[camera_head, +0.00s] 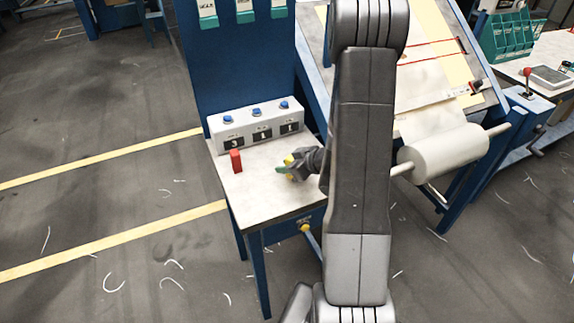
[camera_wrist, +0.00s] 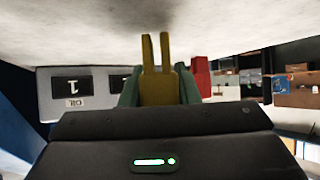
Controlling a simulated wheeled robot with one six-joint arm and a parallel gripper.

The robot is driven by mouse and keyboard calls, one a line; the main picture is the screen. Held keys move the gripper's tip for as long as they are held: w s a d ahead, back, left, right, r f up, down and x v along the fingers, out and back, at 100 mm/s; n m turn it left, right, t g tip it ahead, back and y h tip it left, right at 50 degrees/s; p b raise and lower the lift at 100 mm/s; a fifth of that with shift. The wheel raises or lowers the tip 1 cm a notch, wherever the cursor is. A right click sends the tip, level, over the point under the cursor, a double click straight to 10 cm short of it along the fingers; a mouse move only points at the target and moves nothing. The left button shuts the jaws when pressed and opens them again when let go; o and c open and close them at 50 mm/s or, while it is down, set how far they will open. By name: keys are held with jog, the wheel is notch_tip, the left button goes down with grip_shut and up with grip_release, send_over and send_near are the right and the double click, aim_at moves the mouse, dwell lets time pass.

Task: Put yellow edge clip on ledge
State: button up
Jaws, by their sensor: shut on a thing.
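The yellow edge clip (camera_wrist: 160,85) is between the green fingers of my gripper (camera_wrist: 160,88) in the wrist view, with its two prongs pointing away from my gripper. My gripper (camera_head: 286,171) is shut on the clip. In the head view the clip (camera_head: 289,159) shows as small yellow patches, and my gripper is over the right part of the small light-topped table (camera_head: 255,197). Whether the clip touches the table I cannot tell. No ledge can be made out for certain.
A red block (camera_head: 236,161) stands on the table left of my gripper. A grey box with blue buttons (camera_head: 257,126) stands along the back. A large white roll (camera_head: 445,157) and a slanted board are to the right. The table's front left is clear.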

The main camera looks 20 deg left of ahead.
jog(key=shift+f+b, duration=0.4)
jog(key=shift+f, duration=0.1)
jog(key=o, duration=1.2)
jog(key=shift+c, duration=0.2)
jog(key=shift+r, duration=0.15)
jog(key=p+v, duration=0.1)
jog(key=v, duration=1.2)
jog(key=shift+d+r, duration=0.15)
jog(key=shift+d, duration=0.15)
